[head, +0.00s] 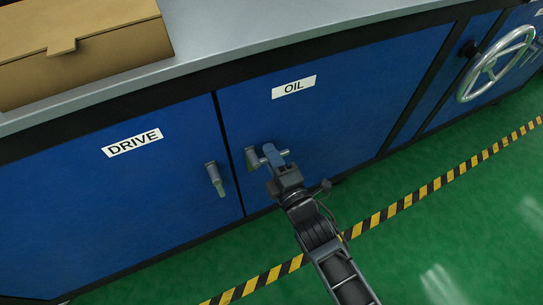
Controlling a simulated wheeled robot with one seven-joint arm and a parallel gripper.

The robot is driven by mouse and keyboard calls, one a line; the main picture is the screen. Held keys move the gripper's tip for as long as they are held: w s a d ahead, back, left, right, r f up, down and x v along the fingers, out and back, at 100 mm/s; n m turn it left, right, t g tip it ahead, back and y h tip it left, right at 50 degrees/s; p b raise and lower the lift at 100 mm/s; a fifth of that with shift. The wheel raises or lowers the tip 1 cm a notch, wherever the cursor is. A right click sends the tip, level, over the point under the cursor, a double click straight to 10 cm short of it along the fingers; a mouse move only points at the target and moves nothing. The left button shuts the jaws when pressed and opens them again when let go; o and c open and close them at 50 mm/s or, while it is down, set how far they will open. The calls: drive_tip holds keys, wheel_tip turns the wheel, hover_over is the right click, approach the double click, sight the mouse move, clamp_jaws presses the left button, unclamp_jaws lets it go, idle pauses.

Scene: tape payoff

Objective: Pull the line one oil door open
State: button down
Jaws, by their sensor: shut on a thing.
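The oil door (340,105) is a blue cabinet panel with a white OIL label (293,87). It looks shut, level with the panels beside it. Its grey handle (252,158) sits near the door's left edge. My gripper (272,157) is at that handle, shut on it, with the arm reaching up from the lower right. The gripper covers part of the handle, so the exact grip on it is hidden.
Left of it is the blue drive door (100,205) with its own grey handle (215,179). A cardboard box (90,60) lies on the grey top (235,25). A metal handwheel (495,64) is at the right. Green floor with a striped yellow-black line (410,204) is clear in front.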

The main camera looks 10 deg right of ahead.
drive_tip(key=shift+s, duration=0.1)
drive_tip(key=s+d+n+g+y+p, duration=0.1)
drive_tip(key=s+d+p, duration=0.3)
drive_tip(key=s, duration=0.5)
drive_tip(key=s+d+n+g+y+p, duration=0.1)
drive_tip(key=s+d+y+p, duration=0.3)
drive_tip(key=s+d, duration=0.5)
drive_tip(key=shift+s+n+g+p, duration=0.3)
drive_tip(key=shift+s+n+p, duration=0.5)
drive_tip(key=shift+n, duration=0.1)
drive_tip(key=c, duration=1.1)
unclamp_jaws()
